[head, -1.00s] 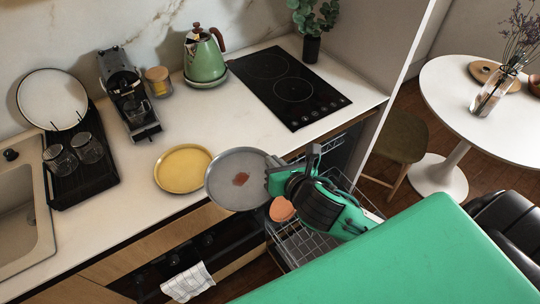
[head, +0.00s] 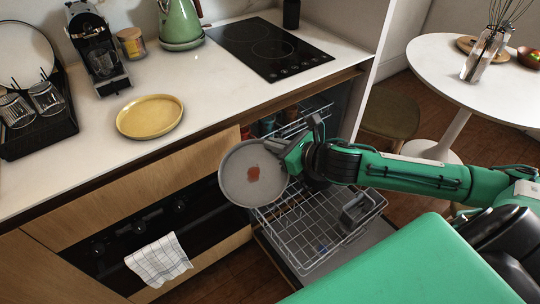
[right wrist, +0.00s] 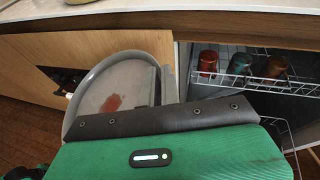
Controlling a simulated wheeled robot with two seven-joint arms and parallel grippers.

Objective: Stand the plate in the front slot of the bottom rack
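The grey plate (head: 240,188) has a reddish-brown stain and is held at its right rim by my right gripper (head: 284,160). The plate is in the air in front of the wooden cabinet front, overlapping the left back part of the bottom rack in the head view. In the right wrist view the plate (right wrist: 100,85) shows partly behind my gripper, which is shut on its rim. The bottom rack (head: 318,248) is pulled out of the open dishwasher, to the right of and below the plate. Its front slot is not clearly distinguishable. My left gripper is not in view.
An upper rack (right wrist: 262,83) with several cups sits inside the dishwasher. A grey cutlery basket (head: 358,210) stands at the bottom rack's right side. A yellow plate (head: 150,117) lies on the counter. A towel (head: 158,260) hangs on the oven front.

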